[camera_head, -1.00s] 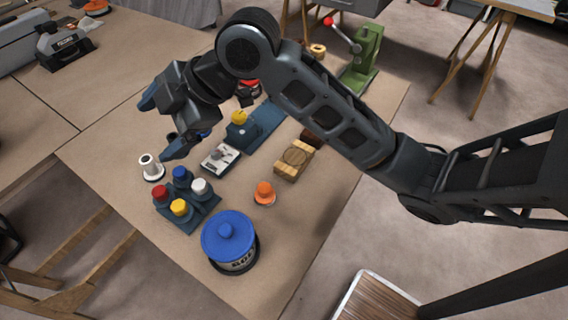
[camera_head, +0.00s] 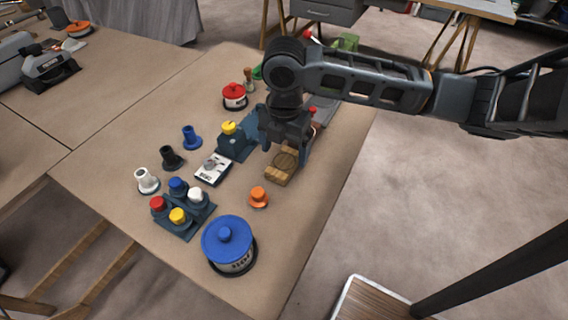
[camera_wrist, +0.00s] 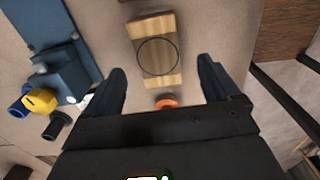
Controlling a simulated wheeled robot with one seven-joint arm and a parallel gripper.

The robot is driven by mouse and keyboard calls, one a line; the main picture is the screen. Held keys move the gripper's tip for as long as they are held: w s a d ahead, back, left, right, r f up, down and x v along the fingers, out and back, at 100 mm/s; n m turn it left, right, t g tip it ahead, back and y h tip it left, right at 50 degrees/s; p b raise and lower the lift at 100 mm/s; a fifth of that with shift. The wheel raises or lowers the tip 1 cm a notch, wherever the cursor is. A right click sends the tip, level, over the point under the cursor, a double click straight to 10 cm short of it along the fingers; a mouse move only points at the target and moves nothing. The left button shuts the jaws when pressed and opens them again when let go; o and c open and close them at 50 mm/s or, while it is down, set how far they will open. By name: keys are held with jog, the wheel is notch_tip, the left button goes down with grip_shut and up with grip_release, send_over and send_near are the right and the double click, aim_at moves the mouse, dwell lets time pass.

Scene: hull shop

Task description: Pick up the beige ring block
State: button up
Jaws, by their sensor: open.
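A beige wooden block (camera_head: 281,168) with a dark ring on its top lies on the workbench, partly hidden behind my gripper in the head view. In the wrist view the block (camera_wrist: 157,50) shows almost whole, ahead of and between the fingers. My gripper (camera_head: 286,150) points down above the block's far end. Its two fingers (camera_wrist: 162,68) are spread apart with nothing held between them. I cannot tell the exact height between the fingertips and the block.
An orange knob piece (camera_head: 258,198) stands close to the block's near side. A grey-and-white box (camera_head: 212,170) and a blue stand with a yellow knob (camera_head: 231,142) lie to the left. A blue-lidded tub (camera_head: 228,243) stands at the front. Bare bench surrounds the orange piece.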

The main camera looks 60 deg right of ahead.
aim_at(284, 162)
notch_tip(284, 162, down, 4)
jog(key=shift+w+f, duration=0.1)
jog(key=shift+c, duration=0.2)
jog(key=c, duration=1.2)
jog(key=shift+o, duration=0.2)
jog(key=shift+r, duration=0.2)
